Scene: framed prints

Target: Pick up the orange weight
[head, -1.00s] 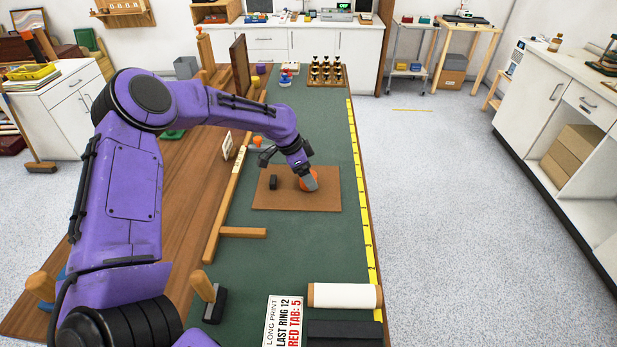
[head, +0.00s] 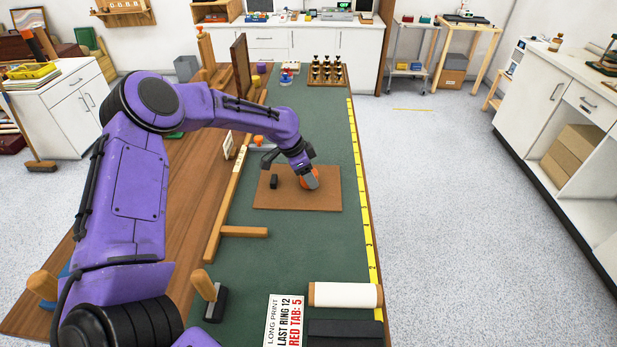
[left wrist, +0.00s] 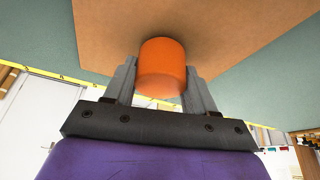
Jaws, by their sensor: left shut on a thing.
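The orange weight (left wrist: 162,66) is a short cylinder between the two fingers of my left gripper (left wrist: 160,88) in the left wrist view. The gripper is shut on it, one finger on each side. In the head view the weight (head: 304,184) shows only in part behind the gripper (head: 311,182), over the brown board (head: 290,202). I cannot tell whether the weight still touches the board. My right gripper is not in view.
A small black weight (head: 274,182) stands on the board just left of the gripper. A wooden T-square (head: 235,232) lies to the left. A white roll (head: 344,295) and a printed card (head: 285,320) lie at the near end. Green mat around the board is mostly clear.

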